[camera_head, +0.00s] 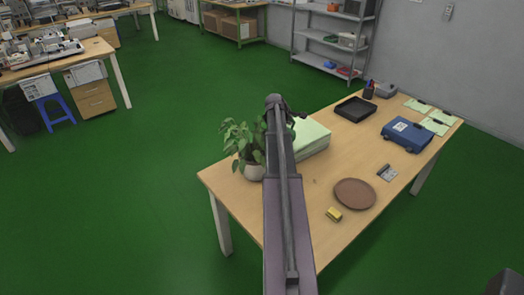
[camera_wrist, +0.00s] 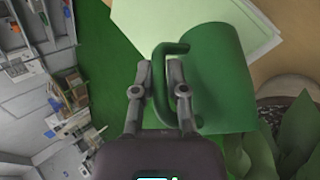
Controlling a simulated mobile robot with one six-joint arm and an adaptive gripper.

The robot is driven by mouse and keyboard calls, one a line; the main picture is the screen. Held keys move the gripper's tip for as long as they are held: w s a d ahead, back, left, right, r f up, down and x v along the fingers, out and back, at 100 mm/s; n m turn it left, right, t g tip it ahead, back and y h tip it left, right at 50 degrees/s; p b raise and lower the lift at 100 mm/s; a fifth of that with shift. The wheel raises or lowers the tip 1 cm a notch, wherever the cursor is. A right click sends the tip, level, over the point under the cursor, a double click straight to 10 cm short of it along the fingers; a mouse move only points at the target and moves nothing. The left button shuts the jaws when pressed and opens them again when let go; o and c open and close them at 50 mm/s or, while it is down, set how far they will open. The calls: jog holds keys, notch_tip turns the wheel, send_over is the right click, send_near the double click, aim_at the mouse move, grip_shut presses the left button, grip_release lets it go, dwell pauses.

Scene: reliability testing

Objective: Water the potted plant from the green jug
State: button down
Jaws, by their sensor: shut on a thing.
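In the wrist view my gripper (camera_wrist: 158,85) is shut on the handle of the green jug (camera_wrist: 215,80). The jug is next to the plant, and its mouth is not clearly visible. In the head view my arm hides the jug and most of my gripper.
A stack of pale green paper (camera_head: 312,138) lies beside the plant. A brown round plate (camera_head: 355,194), a yellow item (camera_head: 333,214), a black tray (camera_head: 355,109) and a blue case (camera_head: 407,134) sit on the table (camera_head: 345,158). The green floor at left is open.

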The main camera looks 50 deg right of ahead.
jog(key=shift+w+a+h+b, duration=0.25)
jog(key=shift+a+h+b, duration=0.15)
jog(key=shift+a, duration=0.1)
jog(key=shift+w+a, duration=0.2)
jog(key=shift+a, duration=0.5)
dwell(0.3)
jog(key=shift+w+a+n+g+h+b, duration=0.25)
jog(key=shift+a+h+b, duration=0.3)
jog(key=shift+h+b, duration=0.5)
dwell(1.6)
jog(key=shift+s+d+r+y+p, duration=0.15)
jog(key=shift+d+r+y+p, duration=0.2)
jog(key=shift+y+p, duration=0.3)
jog(key=shift+s+d+f+p, duration=0.1)
jog(key=shift+d+p, duration=0.15)
jog(key=shift+p, duration=0.2)
jog(key=shift+s+d+y+p, duration=0.1)
jog(key=shift+d+y+p, duration=0.25)
jog(key=shift+y+p, duration=0.25)
jog(key=shift+f, duration=0.3)
jog(key=shift+s+d+y, duration=0.1)
jog(key=shift+d+y, duration=0.05)
jog(key=shift+y, duration=0.25)
